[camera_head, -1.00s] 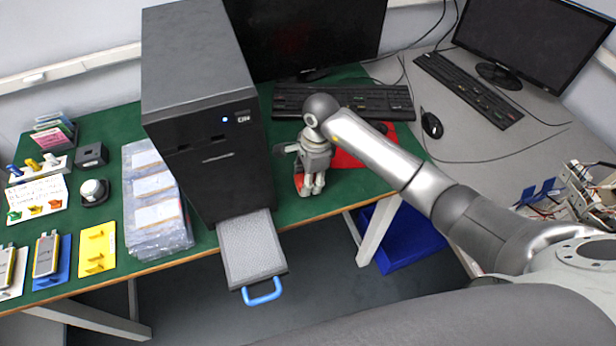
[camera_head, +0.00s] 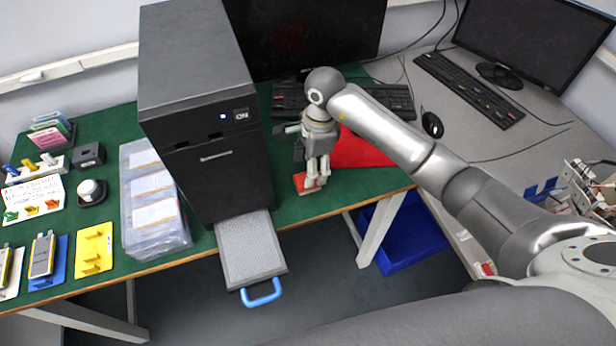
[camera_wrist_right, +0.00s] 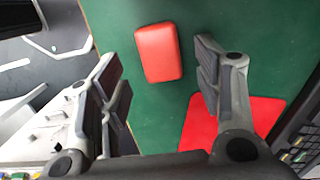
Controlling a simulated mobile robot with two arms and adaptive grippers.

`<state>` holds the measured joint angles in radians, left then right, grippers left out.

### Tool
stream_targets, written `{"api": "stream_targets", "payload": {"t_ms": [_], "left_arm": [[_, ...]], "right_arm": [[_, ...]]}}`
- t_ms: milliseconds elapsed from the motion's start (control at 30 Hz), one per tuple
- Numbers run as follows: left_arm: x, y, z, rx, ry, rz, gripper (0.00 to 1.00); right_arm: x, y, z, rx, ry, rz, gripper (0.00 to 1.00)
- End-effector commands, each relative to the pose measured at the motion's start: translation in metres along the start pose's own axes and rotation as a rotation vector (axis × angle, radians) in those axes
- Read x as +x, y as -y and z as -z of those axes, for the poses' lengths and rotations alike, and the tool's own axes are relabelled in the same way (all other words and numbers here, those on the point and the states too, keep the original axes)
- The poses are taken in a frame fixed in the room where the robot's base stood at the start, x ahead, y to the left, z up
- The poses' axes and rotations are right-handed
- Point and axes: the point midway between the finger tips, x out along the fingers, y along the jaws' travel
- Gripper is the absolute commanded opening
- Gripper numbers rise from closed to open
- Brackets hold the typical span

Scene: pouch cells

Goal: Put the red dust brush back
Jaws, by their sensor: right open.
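The red dust brush (camera_head: 304,184) lies on the green table top near its front edge, just right of the black tower. In the right wrist view it is a rounded red block (camera_wrist_right: 158,52), lying on the green surface beyond the fingertips, within the gap between them and apart from both. My right gripper (camera_head: 317,182) points down over it and partly hides it in the head view. In the right wrist view the right gripper (camera_wrist_right: 163,82) is open and empty. A flat red mat (camera_head: 362,152) lies to the right of the brush, with a gap between them. My left gripper is out of view.
The black tower (camera_head: 205,110) stands close on the left, its grey tray (camera_head: 250,250) with blue handle sticking out past the table edge. A keyboard (camera_head: 390,100) and monitor are behind. Plastic-wrapped packs (camera_head: 153,205) and colored holders (camera_head: 93,250) fill the left.

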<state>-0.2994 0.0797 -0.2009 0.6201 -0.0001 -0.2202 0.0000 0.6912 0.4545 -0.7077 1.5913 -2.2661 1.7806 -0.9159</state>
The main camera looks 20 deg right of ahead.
Motion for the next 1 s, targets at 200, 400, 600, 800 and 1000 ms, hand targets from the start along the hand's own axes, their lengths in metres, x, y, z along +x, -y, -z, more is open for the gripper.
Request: {"api": "stream_targets", "payload": {"t_ms": [200, 400, 600, 800, 1000], "left_arm": [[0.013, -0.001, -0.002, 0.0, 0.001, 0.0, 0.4], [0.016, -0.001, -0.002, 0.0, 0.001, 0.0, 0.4], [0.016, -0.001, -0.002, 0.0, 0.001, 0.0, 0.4], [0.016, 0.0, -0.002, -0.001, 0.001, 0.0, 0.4], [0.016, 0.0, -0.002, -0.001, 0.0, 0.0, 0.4]], "right_arm": [[-0.043, 0.001, 0.001, -0.001, -0.002, 0.005, 0.6], [-0.064, 0.0, 0.0, 0.001, -0.001, 0.001, 0.6], [-0.069, 0.0, 0.0, 0.001, 0.001, 0.0, 0.6], [-0.068, 0.0, 0.0, 0.001, 0.0, 0.0, 0.6], [-0.068, 0.0, 0.0, 0.001, 0.001, -0.001, 0.6]]}}
